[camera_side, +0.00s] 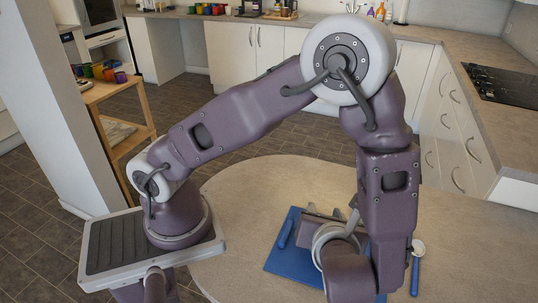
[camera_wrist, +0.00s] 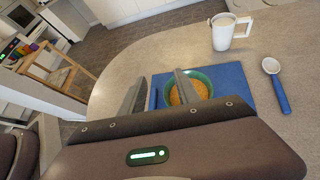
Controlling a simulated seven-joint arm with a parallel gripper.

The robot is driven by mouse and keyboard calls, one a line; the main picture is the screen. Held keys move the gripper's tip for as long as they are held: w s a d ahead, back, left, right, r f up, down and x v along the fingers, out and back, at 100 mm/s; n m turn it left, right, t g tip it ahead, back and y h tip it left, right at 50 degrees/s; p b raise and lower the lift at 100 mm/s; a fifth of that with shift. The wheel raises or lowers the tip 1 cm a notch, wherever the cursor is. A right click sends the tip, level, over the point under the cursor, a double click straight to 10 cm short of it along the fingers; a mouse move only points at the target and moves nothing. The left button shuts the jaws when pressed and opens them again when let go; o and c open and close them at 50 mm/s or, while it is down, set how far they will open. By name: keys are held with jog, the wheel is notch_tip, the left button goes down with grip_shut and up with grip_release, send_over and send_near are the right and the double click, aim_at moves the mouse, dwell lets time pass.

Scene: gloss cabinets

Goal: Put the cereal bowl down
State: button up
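The cereal bowl (camera_wrist: 203,78) is green with orange-brown contents and shows in the wrist view. It appears to sit on a blue mat (camera_wrist: 233,75). My gripper (camera_wrist: 158,80) has its two fingers spread apart. The right finger overlaps the bowl in the picture, and the left finger is to the left of it. The gap between the fingers is wide, and neither side clearly pinches the rim. In the side view my gripper (camera_side: 330,215) is low over the blue mat (camera_side: 280,262); the bowl is hidden there behind my arm.
A white mug (camera_wrist: 228,33) stands beyond the mat. A spoon-like utensil with a blue handle (camera_wrist: 280,92) lies right of the mat. Another blue handle (camera_side: 286,230) lies on the mat's left side. The table (camera_side: 235,190) is clear to the left.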

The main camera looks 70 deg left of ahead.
jog(key=s+a+r+n+g+h, duration=0.2)
jog(key=s+a+r+n+g, duration=0.3)
jog(key=r+n, duration=0.4)
jog(key=s+d+r+n+t+h, duration=0.1)
jog(key=s+r+n+t+h, duration=0.4)
jog(key=n, duration=1.1)
notch_tip(320, 180, up, 4)
jog(key=s+h, duration=0.2)
jog(key=h, duration=0.1)
jog(key=shift+s+d+n+h, duration=0.2)
jog(key=shift+s+n+h, duration=0.1)
